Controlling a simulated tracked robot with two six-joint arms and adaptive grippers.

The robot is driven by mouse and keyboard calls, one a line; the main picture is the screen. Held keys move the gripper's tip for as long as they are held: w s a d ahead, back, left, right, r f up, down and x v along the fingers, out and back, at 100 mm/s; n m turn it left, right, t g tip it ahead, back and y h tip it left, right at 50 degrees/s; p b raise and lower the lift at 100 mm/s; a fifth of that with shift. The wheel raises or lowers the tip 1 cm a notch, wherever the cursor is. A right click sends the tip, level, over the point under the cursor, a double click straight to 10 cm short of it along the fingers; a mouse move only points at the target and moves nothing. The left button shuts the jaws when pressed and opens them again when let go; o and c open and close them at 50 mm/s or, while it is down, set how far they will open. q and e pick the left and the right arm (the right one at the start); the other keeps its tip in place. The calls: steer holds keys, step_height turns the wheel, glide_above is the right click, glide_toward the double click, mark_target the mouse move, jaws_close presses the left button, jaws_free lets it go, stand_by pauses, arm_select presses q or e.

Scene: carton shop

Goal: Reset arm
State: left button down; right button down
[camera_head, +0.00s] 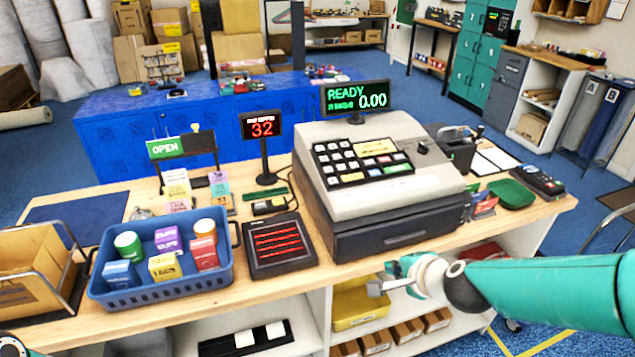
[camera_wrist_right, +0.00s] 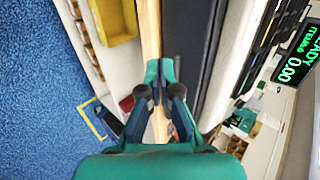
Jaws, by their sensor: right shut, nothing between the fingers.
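My right arm comes in from the right side of the head view, in front of the counter. My right gripper (camera_head: 376,287) is just off the counter's front edge, below the cash register's drawer. Its fingers are closed together and hold nothing. In the right wrist view the fingers (camera_wrist_right: 160,72) meet near the counter edge, with the dark register side just beyond. My left gripper is not visible; only a dark rounded part shows in the bottom left corner of the head view.
The cash register (camera_head: 380,180) stands on the wooden counter (camera_head: 110,312). A blue basket (camera_head: 165,290) of small boxes and a dark tray (camera_head: 279,243) are left of it. A yellow bin (camera_head: 358,312) sits on the shelf below the gripper. Blue floor is open at right.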

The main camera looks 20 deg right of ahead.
steer(key=s+a+f+n+g+y, duration=0.1)
steer(key=s+a+f+n+g, duration=0.2)
steer(key=f, duration=0.7)
steer(key=s+a+f+g+y, duration=0.1)
steer(key=s+a+f+g, duration=0.3)
steer(key=f, duration=0.6)
steer(key=s+a+f+n+g+y, duration=0.1)
steer(key=s+a+f+n, duration=0.8)
steer(key=s+f+n, duration=0.1)
steer(key=shift+s+f+n+g+y, duration=0.3)
steer(key=shift+s+n+g, duration=0.15)
steer(key=shift+n, duration=0.65)
steer(key=shift+d, duration=0.1)
